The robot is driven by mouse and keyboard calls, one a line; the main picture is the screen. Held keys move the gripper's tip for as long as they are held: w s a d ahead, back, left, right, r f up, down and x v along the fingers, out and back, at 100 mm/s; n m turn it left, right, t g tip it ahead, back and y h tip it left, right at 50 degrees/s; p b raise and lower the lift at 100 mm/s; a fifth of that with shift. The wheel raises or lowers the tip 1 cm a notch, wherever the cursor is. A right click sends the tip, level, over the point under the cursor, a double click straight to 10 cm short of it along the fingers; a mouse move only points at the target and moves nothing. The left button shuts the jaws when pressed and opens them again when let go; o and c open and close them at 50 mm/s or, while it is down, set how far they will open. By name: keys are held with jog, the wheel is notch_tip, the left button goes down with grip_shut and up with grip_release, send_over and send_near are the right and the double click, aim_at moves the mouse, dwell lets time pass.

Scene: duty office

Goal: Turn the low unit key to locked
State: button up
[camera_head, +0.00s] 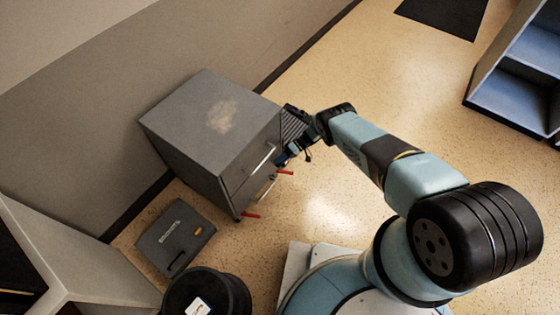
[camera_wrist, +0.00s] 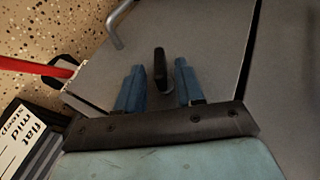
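The low unit (camera_head: 185,125) is a grey metal cabinet against the wall, with bar handles on its front. The wrist view shows its grey front face (camera_wrist: 205,30) close up, with a bar handle (camera_wrist: 114,28) at the upper left. The key (camera_wrist: 160,68) is a small black upright piece on that face, its long side running up and down in the wrist view. My gripper (camera_wrist: 159,72) is open, with one blue finger on each side of the key and a visible gap to both. In the head view my gripper (camera_head: 286,157) is at the cabinet's front, and the key cannot be made out.
Red bars (camera_head: 285,172) stick out by the cabinet's front; one red bar (camera_wrist: 35,67) shows left in the wrist view. A grey case (camera_head: 165,240) and a black bin (camera_head: 228,290) stand near the cabinet. A blue shelf (camera_head: 510,90) is far right.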

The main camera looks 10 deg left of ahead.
jog(key=v, duration=1.3)
jog(key=shift+w, duration=0.2)
jog(key=shift+d, duration=0.15)
